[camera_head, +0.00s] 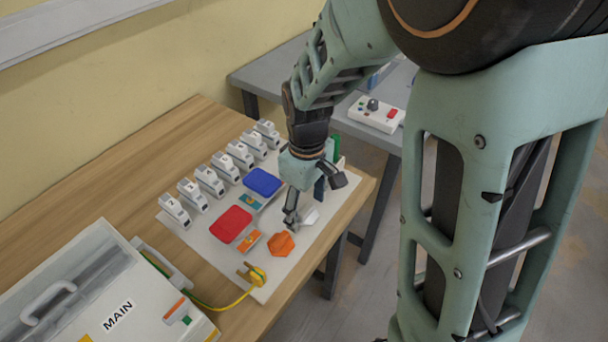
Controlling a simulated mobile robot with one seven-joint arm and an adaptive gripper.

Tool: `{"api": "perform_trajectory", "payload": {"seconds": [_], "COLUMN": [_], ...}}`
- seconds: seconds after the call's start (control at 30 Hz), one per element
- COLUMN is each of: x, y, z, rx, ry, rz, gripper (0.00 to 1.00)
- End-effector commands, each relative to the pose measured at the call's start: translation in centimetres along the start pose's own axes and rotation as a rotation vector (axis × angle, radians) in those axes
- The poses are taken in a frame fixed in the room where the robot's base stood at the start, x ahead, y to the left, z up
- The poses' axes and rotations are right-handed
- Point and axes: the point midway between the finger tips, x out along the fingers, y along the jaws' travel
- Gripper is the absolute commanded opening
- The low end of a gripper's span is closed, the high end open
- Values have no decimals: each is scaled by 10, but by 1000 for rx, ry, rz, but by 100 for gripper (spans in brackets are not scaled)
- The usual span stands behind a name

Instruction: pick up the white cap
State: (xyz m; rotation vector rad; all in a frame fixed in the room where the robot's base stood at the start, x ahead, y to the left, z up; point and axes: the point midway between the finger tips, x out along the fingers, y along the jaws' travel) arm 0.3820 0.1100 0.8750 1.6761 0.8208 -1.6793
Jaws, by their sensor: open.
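The white cap (310,217) lies on the pale board (281,272) near its right edge, partly hidden behind my gripper. My gripper (316,201) is open, with its fingers pointing down close to the cap. One finger is just left of the cap, and the other is spread to the upper right. I cannot tell from this view whether a finger touches the cap.
An orange cap (281,245) lies close in front. Red (231,224) and blue (262,182) covers, several white switches (210,181) and a yellow plug (256,275) share the board. A MAIN box (95,290) stands front left. A grey table (262,78) is behind.

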Motion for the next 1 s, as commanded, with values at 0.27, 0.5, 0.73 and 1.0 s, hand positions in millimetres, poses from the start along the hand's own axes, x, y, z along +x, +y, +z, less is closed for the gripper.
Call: {"api": "perform_trajectory", "payload": {"seconds": [0.27,0.5,0.73,1.0], "x": [9,9,9,8], "y": [0,0,0,0], "z": [0,0,0,0], "rx": [1,1,1,1], "ry": [1,1,1,1], "rz": [1,1,1,1], "gripper": [64,44,20,20]}}
